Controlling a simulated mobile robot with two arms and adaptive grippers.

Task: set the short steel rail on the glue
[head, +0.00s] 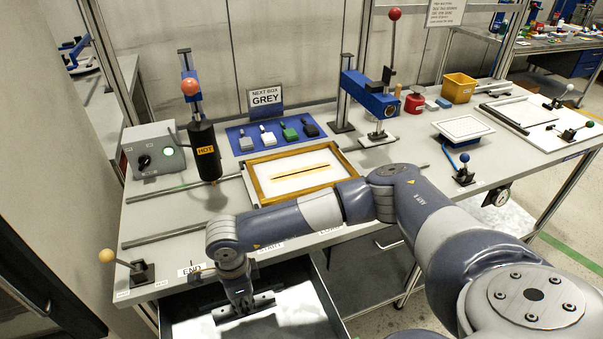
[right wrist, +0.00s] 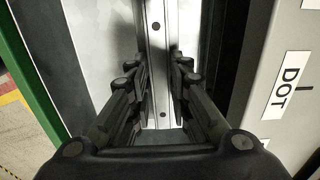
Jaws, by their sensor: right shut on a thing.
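The glue (head: 300,172) shows in the head view as a thin amber line on a white bed inside a wooden frame (head: 256,195) on the bench. My right gripper (head: 243,304) is low at the bench's front edge, over an open drawer and away from the frame. In the right wrist view my right gripper (right wrist: 158,80) has its fingers on both sides of a pale metal strip with small holes, apparently the short steel rail (right wrist: 156,45). It is shut on it. The rail's ends are hidden. My left gripper is not in view.
The open drawer (head: 333,312) has a pale inside. A hot glue tool (head: 206,155) hangs left of the frame. Two long metal bars (head: 165,236) lie on the bench's left side. A blue press (head: 370,98) stands behind the frame. A yellow-knobbed lever (head: 125,264) stands at the front left.

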